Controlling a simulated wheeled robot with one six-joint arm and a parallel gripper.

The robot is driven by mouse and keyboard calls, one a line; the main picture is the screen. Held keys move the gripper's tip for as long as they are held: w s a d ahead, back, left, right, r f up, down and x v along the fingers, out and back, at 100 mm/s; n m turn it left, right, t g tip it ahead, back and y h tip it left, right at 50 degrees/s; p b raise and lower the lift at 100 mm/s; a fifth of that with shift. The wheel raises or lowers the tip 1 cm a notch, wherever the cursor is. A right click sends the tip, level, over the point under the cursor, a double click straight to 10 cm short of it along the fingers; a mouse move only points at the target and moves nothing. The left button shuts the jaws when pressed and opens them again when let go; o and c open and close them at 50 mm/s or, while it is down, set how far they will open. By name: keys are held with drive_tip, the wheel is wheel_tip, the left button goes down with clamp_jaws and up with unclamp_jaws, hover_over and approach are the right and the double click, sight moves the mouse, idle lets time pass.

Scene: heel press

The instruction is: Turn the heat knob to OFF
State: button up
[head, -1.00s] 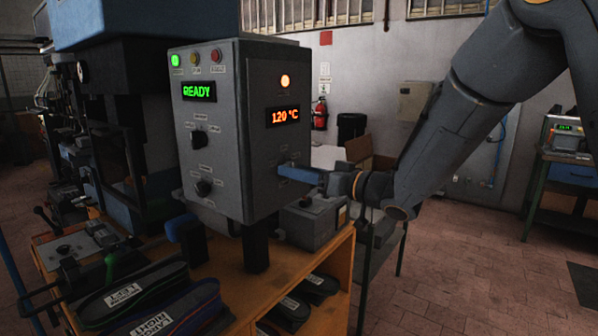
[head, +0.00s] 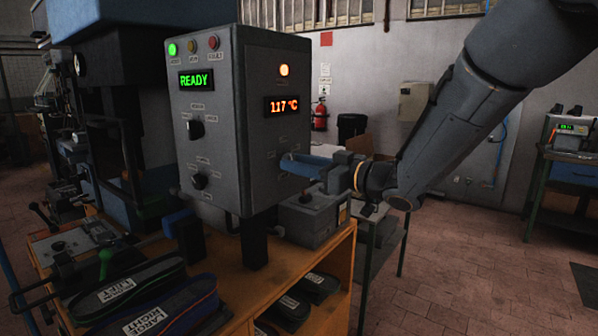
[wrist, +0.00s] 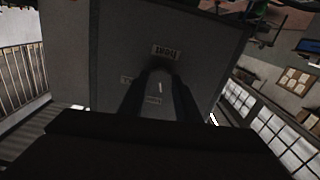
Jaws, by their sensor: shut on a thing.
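The grey control box (head: 225,120) stands on the wooden bench. Its right side face carries a lit orange lamp and an orange display (head: 283,106) reading 117 °C. The fingers hide the knob in the head view. In the wrist view, the HEAT label (wrist: 166,52) appears upside down just beyond the dark fingers (wrist: 160,68). A short pale line shows between the fingers. Two smaller labels sit nearby, too blurred to read.
A grey box (head: 313,217) sits on the bench (head: 328,258) below my gripper. Open floor lies to the right.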

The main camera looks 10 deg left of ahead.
drive_tip(key=shift+n+b, duration=3.35)
drive_tip(key=shift+n, duration=0.25)
drive_tip(key=o, duration=1.1)
drive_tip(key=shift+c, duration=0.2)
drive_tip(key=shift+d, duration=0.1)
drive_tip(key=b+v, duration=0.1)
drive_tip(key=v, duration=0.6)
drive_tip(key=shift+d+b, duration=0.35)
drive_tip(key=shift+s, duration=0.1)
